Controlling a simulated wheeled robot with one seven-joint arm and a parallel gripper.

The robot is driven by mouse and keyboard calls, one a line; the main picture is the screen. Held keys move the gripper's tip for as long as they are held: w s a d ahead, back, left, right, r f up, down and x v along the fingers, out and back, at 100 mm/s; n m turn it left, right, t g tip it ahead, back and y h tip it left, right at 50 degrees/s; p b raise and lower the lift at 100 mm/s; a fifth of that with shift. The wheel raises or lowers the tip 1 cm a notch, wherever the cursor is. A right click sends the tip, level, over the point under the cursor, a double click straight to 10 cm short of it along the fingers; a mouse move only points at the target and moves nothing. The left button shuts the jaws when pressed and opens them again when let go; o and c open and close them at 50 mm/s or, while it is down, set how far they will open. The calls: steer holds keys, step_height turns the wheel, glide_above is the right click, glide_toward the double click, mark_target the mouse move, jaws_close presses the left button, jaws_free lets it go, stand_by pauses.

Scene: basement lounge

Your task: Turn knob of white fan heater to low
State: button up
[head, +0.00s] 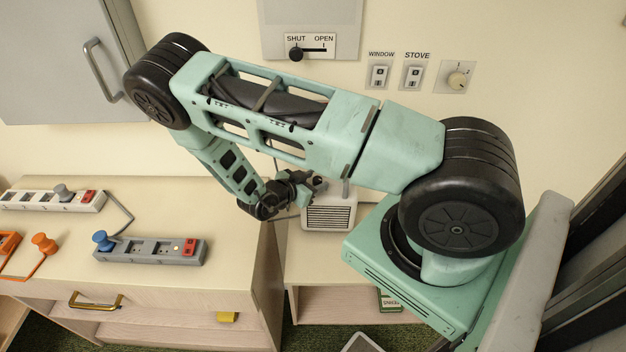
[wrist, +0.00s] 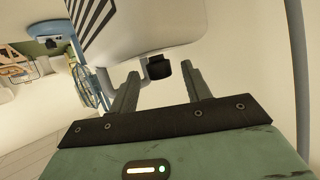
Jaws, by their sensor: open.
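The white fan heater (head: 328,212) stands on a low cabinet, its dark front grille facing out. My arm partly hides its top. My gripper (head: 312,184) is at the heater's upper left. In the wrist view the heater's white body (wrist: 160,22) fills the top, with its striped grille at the upper left. A small black knob (wrist: 159,68) juts from the body. My gripper (wrist: 162,84) is open, with the knob between and slightly beyond its fingertips. I see no clear contact, and the knob's setting marks are not visible.
A white power strip (head: 52,200) and a grey power strip (head: 150,251) lie on the counter at left, with plugs and cords. A wall slider (head: 311,50), switches (head: 379,75) and a dial (head: 457,79) are behind my arm. A grey wall cabinet (head: 62,60) hangs at upper left.

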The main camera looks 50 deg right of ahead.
steer(key=shift+c, duration=0.3)
steer(key=c, duration=0.9)
steer(key=shift+c, duration=0.2)
steer(key=n+t+b, duration=0.1)
steer(key=n+t, duration=0.1)
steer(key=n+t+b, duration=0.1)
steer(key=t, duration=0.1)
steer(key=shift+s+f+n+y, duration=0.15)
steer(key=shift+s+n+y, duration=0.15)
steer(key=shift+s+n, duration=0.1)
steer(key=n+t, duration=0.1)
steer(key=t+y, duration=0.1)
steer(key=n+t+b, duration=0.1)
steer(key=shift+s+d+n+y, duration=0.2)
steer(key=shift+s+n+y, duration=0.05)
steer(key=shift+n+y, duration=0.05)
steer(key=n+t+y, duration=0.2)
steer(key=n, duration=0.1)
steer(key=shift+s+d+t, duration=0.2)
steer(key=shift+t, duration=0.2)
steer(key=shift+d+n+t+y, duration=0.15)
steer(key=shift+n+t+y, duration=0.75)
steer(key=shift+n+y, duration=0.25)
steer(key=shift+r, duration=0.2)
